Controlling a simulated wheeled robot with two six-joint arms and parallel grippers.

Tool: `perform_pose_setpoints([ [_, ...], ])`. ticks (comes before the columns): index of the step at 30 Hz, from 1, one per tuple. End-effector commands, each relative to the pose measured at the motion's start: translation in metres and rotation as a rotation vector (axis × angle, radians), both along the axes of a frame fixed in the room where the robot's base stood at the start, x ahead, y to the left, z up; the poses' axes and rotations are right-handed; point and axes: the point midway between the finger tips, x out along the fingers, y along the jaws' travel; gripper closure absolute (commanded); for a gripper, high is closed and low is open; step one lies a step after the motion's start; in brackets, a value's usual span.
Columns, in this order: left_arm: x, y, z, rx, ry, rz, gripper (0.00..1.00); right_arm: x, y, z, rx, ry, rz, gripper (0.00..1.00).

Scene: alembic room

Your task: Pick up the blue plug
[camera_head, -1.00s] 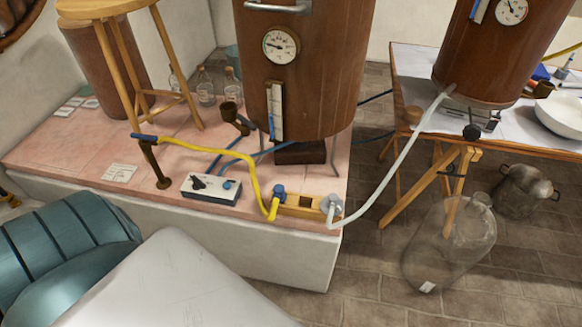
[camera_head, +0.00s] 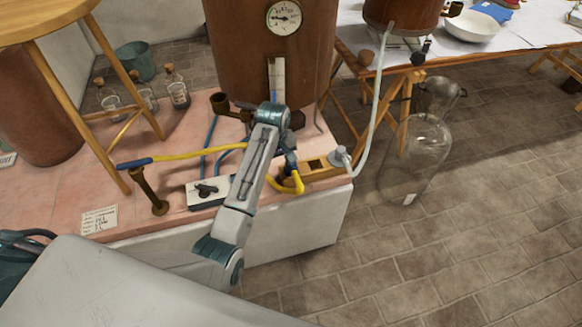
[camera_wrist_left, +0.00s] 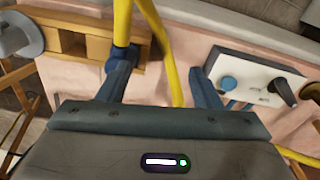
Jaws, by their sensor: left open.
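The blue plug (camera_wrist_left: 122,57) sits in a wooden socket strip (camera_wrist_left: 72,42) at the end of a yellow cable (camera_wrist_left: 172,65). In the head view it is mostly hidden behind my left arm, and I cannot separate it clearly from the gripper. My left gripper (camera_wrist_left: 162,82) is open above the strip. In the left wrist view one finger overlaps the plug and the other is apart, near the switch box; the yellow cable passes between them. I cannot tell whether a finger touches the plug. My right gripper is not in view.
A white switch box (camera_head: 206,193) stands left of the strip (camera_head: 318,168). A grey plug (camera_head: 339,155) with a pale hose is at the strip's right end. A copper boiler (camera_head: 235,50) rises behind. The cable's other blue end (camera_head: 135,163) lies left, by a stool (camera_head: 52,95).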

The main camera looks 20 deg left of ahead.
Motion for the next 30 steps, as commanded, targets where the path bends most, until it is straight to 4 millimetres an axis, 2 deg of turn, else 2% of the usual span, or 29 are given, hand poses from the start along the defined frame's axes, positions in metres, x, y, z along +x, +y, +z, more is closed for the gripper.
perform_pose_setpoints([
  [1,0.014,-0.005,0.016,-0.006,0.005,0.026,0.41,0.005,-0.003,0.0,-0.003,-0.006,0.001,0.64],
  [4,0.032,-0.012,0.037,-0.012,0.026,0.075,0.41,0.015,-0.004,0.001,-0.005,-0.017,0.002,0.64],
  [7,0.045,-0.017,0.048,-0.014,0.041,0.107,0.41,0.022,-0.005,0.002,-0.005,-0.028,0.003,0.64],
  [10,0.05,-0.02,0.05,-0.016,0.051,0.123,0.41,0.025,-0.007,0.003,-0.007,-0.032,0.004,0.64],
  [18,0.051,-0.021,0.011,-0.015,0.054,0.127,0.41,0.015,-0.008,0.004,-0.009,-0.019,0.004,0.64],
  [26,0.052,-0.023,-0.01,-0.016,0.054,0.126,0.41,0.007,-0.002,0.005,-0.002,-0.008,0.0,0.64],
  [30,0.055,-0.028,-0.03,-0.016,0.055,0.125,0.41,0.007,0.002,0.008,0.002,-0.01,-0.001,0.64],
])
